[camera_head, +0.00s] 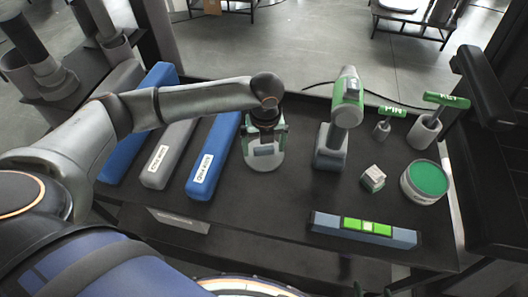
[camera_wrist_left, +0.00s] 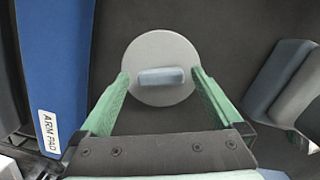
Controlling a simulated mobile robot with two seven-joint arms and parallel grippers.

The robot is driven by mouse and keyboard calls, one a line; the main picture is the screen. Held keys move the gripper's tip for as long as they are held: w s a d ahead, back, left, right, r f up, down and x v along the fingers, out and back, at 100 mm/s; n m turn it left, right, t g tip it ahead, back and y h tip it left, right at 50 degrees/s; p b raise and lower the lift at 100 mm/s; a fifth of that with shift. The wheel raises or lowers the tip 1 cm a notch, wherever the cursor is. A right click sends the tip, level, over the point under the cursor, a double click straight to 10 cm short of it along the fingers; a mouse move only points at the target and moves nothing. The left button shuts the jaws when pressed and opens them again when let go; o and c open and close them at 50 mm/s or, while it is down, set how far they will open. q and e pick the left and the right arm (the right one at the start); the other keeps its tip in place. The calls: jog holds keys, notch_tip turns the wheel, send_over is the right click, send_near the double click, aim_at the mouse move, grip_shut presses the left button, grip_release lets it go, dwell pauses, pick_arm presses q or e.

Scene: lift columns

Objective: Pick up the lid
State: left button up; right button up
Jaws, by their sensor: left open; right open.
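The lid (camera_head: 258,166) is a round light-grey disc with a raised blue-grey bar handle, lying on the dark table. In the left wrist view the lid (camera_wrist_left: 160,48) is seen from above with its handle (camera_wrist_left: 161,76) near the middle. My left gripper (camera_head: 265,146) is directly above the lid, pointing down. Its green fingers (camera_wrist_left: 160,80) are spread wide, one on each side of the handle, with clear gaps and nothing between them but the handle. I cannot tell how far the fingertips are above the disc.
Blue (camera_head: 212,165) and grey (camera_head: 168,153) pads lie left of the lid. A green-and-grey drill (camera_head: 336,125) stands to its right. Further right are a small box (camera_head: 373,177), a green-topped tin (camera_head: 425,181) and green-handled pin tools (camera_head: 425,131). A level-like bar (camera_head: 362,229) lies in front.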

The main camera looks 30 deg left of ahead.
pick_arm(q)
jog(key=shift+c, duration=0.4)
jog(key=c, duration=1.4)
